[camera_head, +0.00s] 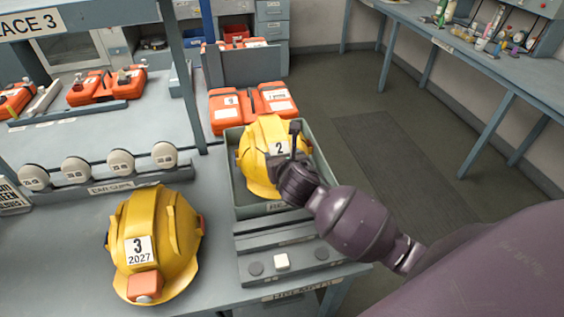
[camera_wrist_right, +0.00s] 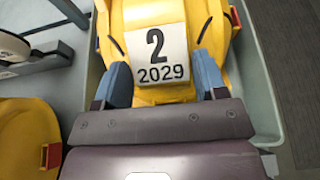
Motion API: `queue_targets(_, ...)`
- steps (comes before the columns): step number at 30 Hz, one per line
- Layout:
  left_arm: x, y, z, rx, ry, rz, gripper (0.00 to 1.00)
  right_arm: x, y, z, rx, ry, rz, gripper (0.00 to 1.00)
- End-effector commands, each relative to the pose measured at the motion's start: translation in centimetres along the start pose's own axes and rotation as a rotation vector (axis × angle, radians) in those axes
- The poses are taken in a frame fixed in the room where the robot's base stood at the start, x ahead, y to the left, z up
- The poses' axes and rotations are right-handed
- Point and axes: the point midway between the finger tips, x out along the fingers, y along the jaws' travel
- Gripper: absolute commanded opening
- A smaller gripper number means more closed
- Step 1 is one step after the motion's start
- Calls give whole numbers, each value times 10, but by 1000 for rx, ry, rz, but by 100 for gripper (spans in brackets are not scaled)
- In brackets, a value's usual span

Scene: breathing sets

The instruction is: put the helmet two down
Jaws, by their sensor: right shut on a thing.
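Helmet two, a yellow helmet (camera_head: 262,146) with a white label marked 2, is within the walls of a grey-green tray (camera_head: 236,196) on the bench. Whether it rests on the tray floor I cannot tell. My right gripper (camera_head: 291,150) reaches it from the right and is shut on it. In the right wrist view the blue finger pads of my gripper (camera_wrist_right: 163,80) sit on either side of the helmet (camera_wrist_right: 137,16), below its label reading 2 and 2029. The gripper hides part of the helmet's near side. My left gripper is not in view.
Another yellow helmet (camera_head: 178,224), marked 3 and 2027, sits on the bench left of the tray. Orange cases (camera_head: 252,104) stand behind the tray. A row of round ear cups (camera_head: 119,163) is at left. A grey panel with buttons (camera_head: 290,250) lies in front.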

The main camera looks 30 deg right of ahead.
Motion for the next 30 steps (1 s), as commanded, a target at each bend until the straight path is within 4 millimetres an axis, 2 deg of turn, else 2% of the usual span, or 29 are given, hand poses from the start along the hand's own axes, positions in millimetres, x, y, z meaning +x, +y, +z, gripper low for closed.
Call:
queue_targets(3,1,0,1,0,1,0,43,4,0,-10,1,-2,0,11)
queue_targets(11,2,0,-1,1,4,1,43,5,0,-11,0,-3,1,11)
queue_targets(12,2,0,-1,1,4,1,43,5,0,-13,0,1,0,72)
queue_targets(16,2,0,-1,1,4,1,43,5,0,-12,0,0,0,91)
queue_targets(25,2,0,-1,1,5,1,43,4,0,-12,0,0,0,91)
queue_targets(30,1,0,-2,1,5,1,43,-11,0,-12,0,-1,2,91)
